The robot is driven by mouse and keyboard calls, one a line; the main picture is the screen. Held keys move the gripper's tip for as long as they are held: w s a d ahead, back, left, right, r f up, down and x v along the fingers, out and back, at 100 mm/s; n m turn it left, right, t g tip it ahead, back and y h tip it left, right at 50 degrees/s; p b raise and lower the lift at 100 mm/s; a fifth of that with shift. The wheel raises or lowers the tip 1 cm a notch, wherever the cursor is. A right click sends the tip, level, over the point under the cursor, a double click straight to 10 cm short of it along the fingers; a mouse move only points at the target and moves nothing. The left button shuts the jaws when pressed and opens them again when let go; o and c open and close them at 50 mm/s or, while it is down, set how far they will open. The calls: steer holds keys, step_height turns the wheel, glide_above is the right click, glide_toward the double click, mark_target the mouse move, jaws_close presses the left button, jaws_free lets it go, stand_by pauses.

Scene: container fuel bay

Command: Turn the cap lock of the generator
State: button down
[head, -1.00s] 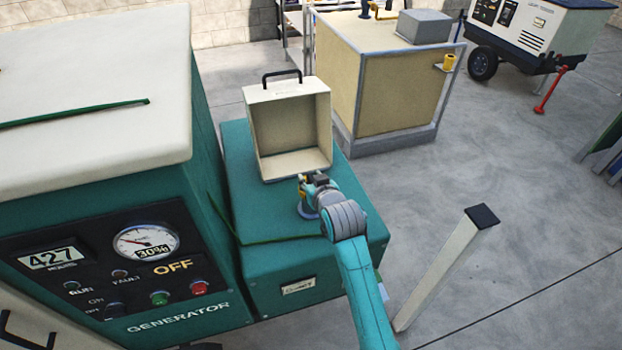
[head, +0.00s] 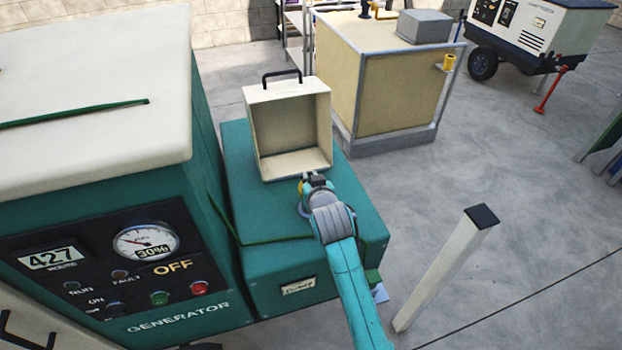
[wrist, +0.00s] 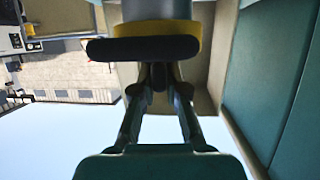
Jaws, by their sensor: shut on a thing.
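The generator (head: 225,185) has a teal body, a cream top and a dark control panel with a gauge reading 30% and the word OFF. An open cream cover (head: 290,125) with a black handle stands up on its lower teal box. My gripper (head: 310,187) is in front of this cover, low over the box top. In the wrist view, my gripper (wrist: 158,78) is shut on the cap lock (wrist: 143,49), seen as a dark crossbar. A yellow band and a grey round part show behind it. In the head view my gripper hides most of the lock.
A tan tank block (head: 390,90) stands behind the box. A pale post (head: 445,265) with a dark top rises at the right of my arm. A white trailer unit (head: 540,35) stands at the back right. The grey floor between is clear.

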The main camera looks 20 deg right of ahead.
steer(key=m+g+h, duration=0.1)
steer(key=m+h, duration=0.3)
steer(key=shift+a+h, duration=0.15)
steer(key=shift+h, duration=0.15)
steer(key=m+g+h, duration=0.2)
steer(key=m+h, duration=0.1)
steer(key=shift+m+g, duration=0.3)
steer(key=m+g+h, duration=0.3)
steer(key=m+g, duration=0.1)
steer(key=shift+m+g+h, duration=0.7)
steer(key=shift+m+g, duration=1)
steer(key=shift+g, duration=0.4)
steer(key=c, duration=1.2)
jaws_free()
step_height(320, 180, up, 10)
steer(key=shift+f, duration=0.1)
